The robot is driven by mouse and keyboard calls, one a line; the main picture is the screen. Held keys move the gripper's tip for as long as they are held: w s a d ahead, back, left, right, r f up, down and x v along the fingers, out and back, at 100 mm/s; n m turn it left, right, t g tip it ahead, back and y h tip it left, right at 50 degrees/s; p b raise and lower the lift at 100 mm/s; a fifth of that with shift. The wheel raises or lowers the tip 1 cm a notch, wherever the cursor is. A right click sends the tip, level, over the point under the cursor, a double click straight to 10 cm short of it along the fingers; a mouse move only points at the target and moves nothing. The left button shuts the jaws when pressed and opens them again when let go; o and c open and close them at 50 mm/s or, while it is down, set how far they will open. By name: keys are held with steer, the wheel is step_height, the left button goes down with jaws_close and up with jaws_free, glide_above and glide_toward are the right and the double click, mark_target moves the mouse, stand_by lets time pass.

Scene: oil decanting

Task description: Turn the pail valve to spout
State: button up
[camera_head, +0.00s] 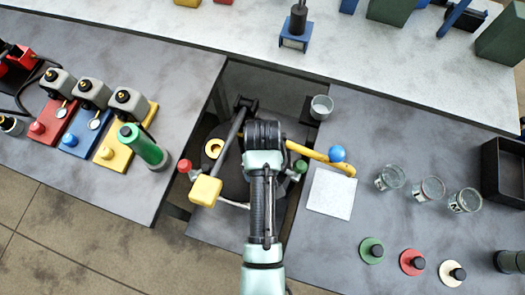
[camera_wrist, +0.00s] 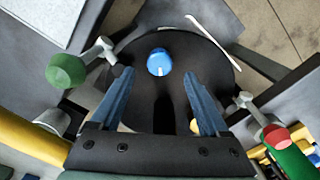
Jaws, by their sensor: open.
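The pail's dark round top (camera_wrist: 205,60) fills the middle of the wrist view. A blue knob with a white mark (camera_wrist: 159,62), apparently the valve, stands on it. My gripper (camera_wrist: 157,76) is open, its two blue fingers pointing toward the top with the knob between their tips in the picture. I cannot tell whether they touch it or are level with it. A green knob (camera_wrist: 65,70) is at left and a red knob (camera_wrist: 275,135) at right, both on metal stems. In the head view the dark top (camera_head: 232,180) shows beside my arm, which hides the blue knob.
A yellow bar with a blue ball (camera_head: 337,153) lies right of my arm; a yellow block (camera_head: 206,190) is left. A green bottle (camera_head: 145,147) stands on the left table. A white pad (camera_head: 331,194), several glasses (camera_head: 428,189) and stoppers on discs (camera_head: 411,262) are on the right table.

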steer(key=shift+w+f, duration=0.1)
steer(key=shift+f, duration=2.4)
jaws_close()
